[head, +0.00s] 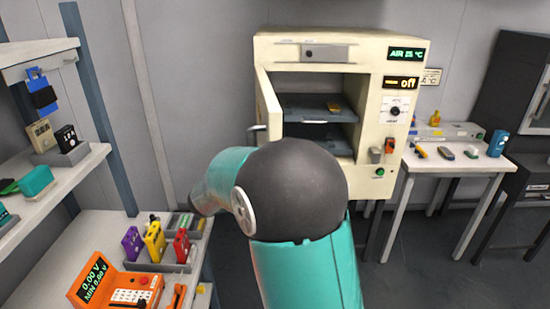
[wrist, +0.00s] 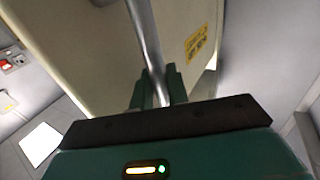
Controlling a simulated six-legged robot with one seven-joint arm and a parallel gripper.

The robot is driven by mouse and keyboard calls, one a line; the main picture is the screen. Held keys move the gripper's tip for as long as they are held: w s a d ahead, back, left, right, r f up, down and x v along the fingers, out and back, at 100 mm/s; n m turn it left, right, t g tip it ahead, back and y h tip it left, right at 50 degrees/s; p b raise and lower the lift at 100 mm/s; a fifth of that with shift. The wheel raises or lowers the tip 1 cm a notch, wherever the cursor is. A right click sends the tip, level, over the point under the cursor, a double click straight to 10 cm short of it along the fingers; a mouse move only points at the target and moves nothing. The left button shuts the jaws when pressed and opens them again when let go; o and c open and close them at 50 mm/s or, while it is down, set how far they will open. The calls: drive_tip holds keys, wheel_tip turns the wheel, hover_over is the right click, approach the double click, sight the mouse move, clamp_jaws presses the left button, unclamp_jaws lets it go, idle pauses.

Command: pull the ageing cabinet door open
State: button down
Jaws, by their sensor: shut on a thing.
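The ageing cabinet (head: 372,85) is a cream box with a control panel on its right. Its door (head: 267,105) stands swung out at the left side, and the inside with dark shelves (head: 312,108) shows. In the wrist view the cream door (wrist: 95,45) fills much of the picture, with a yellow label on it. A silver bar handle (wrist: 146,40) runs down between the green fingers of my gripper (wrist: 158,88), which is shut on it. In the head view my arm hides the gripper.
A shelf and bench (head: 52,245) with pouch cells and an orange meter (head: 112,285) stand at left. A white table (head: 450,165) with small items stands right of the cabinet. Dark floor (head: 415,240) is clear between them.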

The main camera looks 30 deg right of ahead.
drive_tip(key=w+a+m+g+h, duration=0.1)
drive_tip(key=w+a+m+g, duration=0.2)
drive_tip(key=w+a, duration=0.4)
drive_tip(key=shift+w+a+g+h, duration=0.15)
drive_tip(key=shift+a+g+h, duration=0.25)
drive_tip(key=shift+a+g, duration=0.35)
drive_tip(key=c, duration=1.4)
unclamp_jaws()
drive_tip(key=shift+c, duration=0.2)
drive_tip(key=shift+a, duration=0.1)
drive_tip(key=v, duration=1.3)
drive_tip(key=shift+s+a, duration=0.2)
drive_tip(key=shift+a, duration=0.15)
drive_tip(key=shift+r+t, duration=0.15)
drive_tip(key=shift+t, duration=0.1)
